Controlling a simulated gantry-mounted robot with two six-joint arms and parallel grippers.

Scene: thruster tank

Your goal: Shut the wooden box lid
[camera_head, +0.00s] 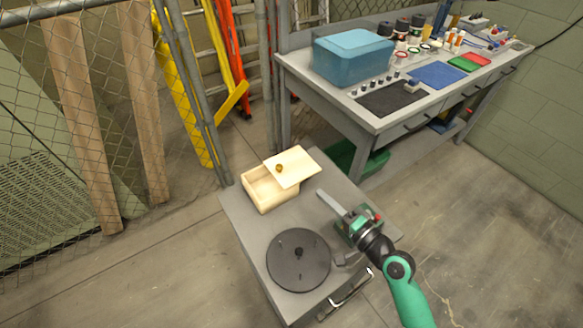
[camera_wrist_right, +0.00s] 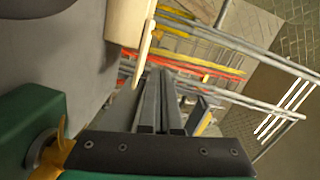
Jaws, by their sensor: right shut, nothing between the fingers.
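The pale wooden box (camera_head: 262,193) sits at the back left of the small grey cart. Its lid (camera_head: 297,161), with a small brass knob (camera_head: 279,168), lies partly over it, shifted to the right and overhanging that side. The left part of the box is open. My right gripper (camera_head: 321,193) is shut and empty, to the right of the box and apart from the lid. In the right wrist view, its closed fingers (camera_wrist_right: 163,75) point past the box (camera_wrist_right: 128,22) and the lid's thin edge (camera_wrist_right: 146,45). My left gripper is not in view.
A black round disc (camera_head: 298,261) lies on the grey cart (camera_head: 246,231) in front of the box. A workbench (camera_head: 322,97) behind holds a blue case (camera_head: 353,56) and many small items. A chain-link fence with posts stands at the left.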

